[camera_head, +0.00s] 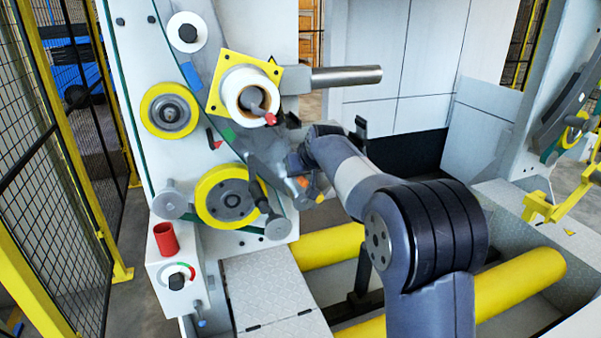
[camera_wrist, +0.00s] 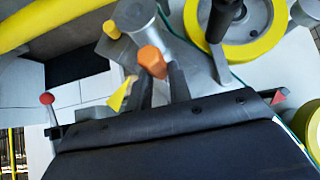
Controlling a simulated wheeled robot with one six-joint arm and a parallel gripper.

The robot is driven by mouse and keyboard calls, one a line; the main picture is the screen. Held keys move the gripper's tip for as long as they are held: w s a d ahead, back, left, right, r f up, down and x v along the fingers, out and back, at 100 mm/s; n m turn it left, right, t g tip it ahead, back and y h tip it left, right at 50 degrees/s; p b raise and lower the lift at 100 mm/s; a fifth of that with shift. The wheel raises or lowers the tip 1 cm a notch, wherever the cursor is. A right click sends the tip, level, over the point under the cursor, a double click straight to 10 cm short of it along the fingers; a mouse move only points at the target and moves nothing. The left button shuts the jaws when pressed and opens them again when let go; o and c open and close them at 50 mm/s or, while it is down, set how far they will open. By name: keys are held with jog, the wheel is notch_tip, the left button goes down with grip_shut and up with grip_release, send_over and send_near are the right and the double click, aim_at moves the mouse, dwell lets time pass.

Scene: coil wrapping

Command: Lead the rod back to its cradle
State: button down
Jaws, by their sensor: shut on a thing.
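My gripper (camera_head: 299,170) is in front of the lower part of the white machine panel, right of the lower yellow wheel. In the wrist view its two grey fingers (camera_wrist: 160,88) close on a small piece with an orange end (camera_wrist: 152,61). The orange end also shows in the head view (camera_head: 303,182). I take this piece to be the rod's end; the rest of the rod is hidden or hard to make out. A grey cylinder (camera_wrist: 135,14) with a yellow block (camera_wrist: 111,29) is close beyond the fingers. I cannot tell which part is the cradle.
The lower yellow wheel (camera_head: 210,194) and a dark lever (camera_head: 257,183) are close left of the gripper. Above are a white roll (camera_head: 236,88) on a yellow plate and a protruding grey shaft (camera_head: 345,77). Yellow rollers (camera_head: 330,247) lie below. A red cup (camera_head: 166,238) stands lower left.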

jog(key=shift+r, duration=0.2)
jog(key=w+d+r+p, duration=0.1)
jog(key=d+r+p, duration=0.2)
jog(key=r+p, duration=0.4)
jog(key=shift+w+d+r+p, duration=0.25)
jog(key=shift+r+p, duration=0.15)
jog(key=shift+r, duration=0.45)
dwell(0.5)
jog(key=shift+r, duration=0.1)
notch_tip(320, 180, up, 8)
jog(key=p, duration=0.4)
dwell(0.6)
jog(key=shift+a, duration=0.1)
dwell(0.3)
